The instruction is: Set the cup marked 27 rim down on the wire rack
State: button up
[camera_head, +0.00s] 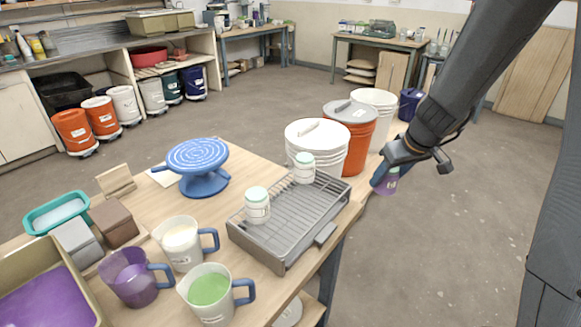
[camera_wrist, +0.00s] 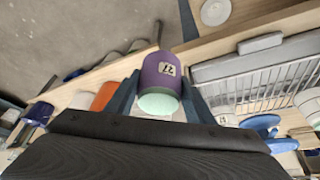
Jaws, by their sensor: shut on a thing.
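My gripper (camera_wrist: 160,92) is shut on a purple cup (camera_wrist: 161,68) with a pale green end that faces the wrist camera. Its white label looks like 27, turned upside down in the wrist view. In the head view the purple cup (camera_head: 386,186) hangs in the air past the table's right edge, to the right of the wire rack (camera_head: 318,208). Whether its rim points down I cannot tell for sure. The rack lies on a grey tray and also shows at the right of the wrist view (camera_wrist: 255,82). Two white cups with pale green tops, one front left (camera_head: 257,208) and one at the back (camera_head: 304,172), stand on it.
Lidded white (camera_head: 318,146) and orange (camera_head: 354,138) buckets and another white bucket (camera_head: 378,106) stand behind the rack, near the cup. A blue turntable (camera_head: 200,168) is at the back left. Jugs (camera_head: 183,245) stand at the front left. The rack's right part is clear.

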jog(key=s+a+r+n+g+y, duration=0.1)
jog(key=a+n, duration=0.2)
jog(key=a, duration=0.4)
jog(key=s+a+r+n+g+y+p, duration=0.1)
jog(key=s+a+n, duration=0.1)
jog(key=a, duration=0.5)
jog(key=s+a+r+n, duration=0.1)
jog(key=s+a+n, duration=0.1)
jog(key=a+n, duration=0.2)
jog(key=shift+s+a+r+n+g+y+p, duration=0.1)
jog(key=shift+s+a+n+g+y+p, duration=0.1)
jog(key=shift+a, duration=0.5)
jog(key=shift+s+a+r+n+g+y+p, duration=0.1)
jog(key=shift+a+g+y, duration=0.1)
jog(key=shift+a, duration=0.5)
jog(key=shift+s+a+f, duration=0.15)
jog(key=shift+s+a, duration=0.05)
jog(key=shift+a, duration=0.25)
jog(key=shift+f+b, duration=0.95)
jog(key=shift+f, duration=0.95)
jog(key=shift+d+f+b, duration=0.1)
jog(key=shift+f+b, duration=0.35)
jog(key=shift+b, duration=0.65)
jog(key=o, duration=1.3)
jog(key=shift+c, duration=0.2)
